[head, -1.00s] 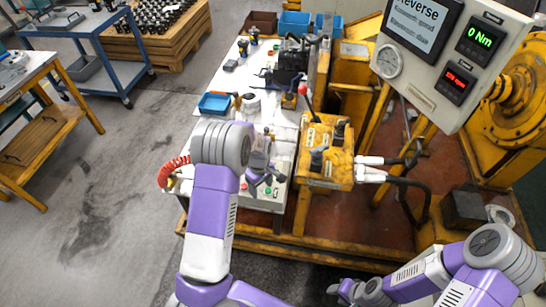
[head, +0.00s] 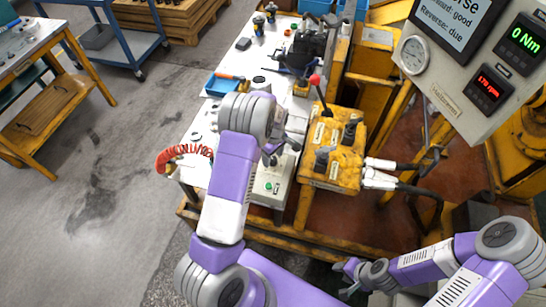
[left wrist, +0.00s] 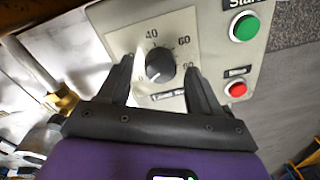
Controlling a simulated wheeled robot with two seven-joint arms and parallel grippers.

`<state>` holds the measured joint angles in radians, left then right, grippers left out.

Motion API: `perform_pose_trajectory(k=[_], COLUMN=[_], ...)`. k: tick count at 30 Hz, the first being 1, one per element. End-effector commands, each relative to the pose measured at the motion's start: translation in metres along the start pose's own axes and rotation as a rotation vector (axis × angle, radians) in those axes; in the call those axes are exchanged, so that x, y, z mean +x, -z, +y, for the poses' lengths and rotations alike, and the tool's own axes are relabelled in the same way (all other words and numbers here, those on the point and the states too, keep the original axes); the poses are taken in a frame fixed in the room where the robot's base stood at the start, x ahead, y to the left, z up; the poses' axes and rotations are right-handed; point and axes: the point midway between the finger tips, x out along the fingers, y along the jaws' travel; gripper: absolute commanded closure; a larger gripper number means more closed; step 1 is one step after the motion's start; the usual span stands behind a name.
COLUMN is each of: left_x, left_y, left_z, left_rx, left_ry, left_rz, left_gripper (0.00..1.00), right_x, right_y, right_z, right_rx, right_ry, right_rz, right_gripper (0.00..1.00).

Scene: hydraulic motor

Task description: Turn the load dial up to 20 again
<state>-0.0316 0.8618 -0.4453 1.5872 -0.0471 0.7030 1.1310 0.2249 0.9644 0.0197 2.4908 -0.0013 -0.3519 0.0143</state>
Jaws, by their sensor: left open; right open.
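The load dial (left wrist: 160,66) is a black round knob on a light scale plate marked 0, 40, 60 and more. A short white mark on its lower left side seems to point near the 0. My left gripper (left wrist: 160,72) is open, with one dark finger on each side of the knob; I cannot tell whether they touch it. In the head view my left gripper (head: 283,150) is over the control box (head: 270,184), and the dial is hidden there. My right gripper (head: 347,278) is open and empty at the bottom, away from the box.
A green start button (left wrist: 244,27) and a red button (left wrist: 235,90) sit right of the dial. The yellow valve block (head: 333,150) with a red-knobbed lever stands close to my left gripper. The display panel (head: 480,60) reads 0 Nm. A red coiled hose (head: 185,153) lies left.

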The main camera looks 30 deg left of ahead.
Motion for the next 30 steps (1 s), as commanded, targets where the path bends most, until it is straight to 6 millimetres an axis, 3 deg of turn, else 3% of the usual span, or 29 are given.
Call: perform_pose_trajectory(k=[11, 22, 30], left_x=[0.0082, 0.0079, 0.0079], left_y=[0.0004, 0.0004, 0.0005], left_z=[0.0003, 0.0001, 0.0001], left_rx=[0.000, 0.000, 0.026], left_ry=[-0.002, -0.002, -0.001], left_rz=[0.001, 0.001, 0.002], left_gripper=[0.36, 0.91, 0.92], right_x=[0.0009, 0.0009, 0.0013], right_y=[0.0001, 0.0001, 0.0001], right_z=[0.0003, 0.0003, 0.0004], right_rx=[0.000, 0.000, 0.000], right_ry=[0.000, 0.000, 0.000], right_rz=[0.000, 0.000, 0.000], right_gripper=[0.59, 0.59, 0.59])
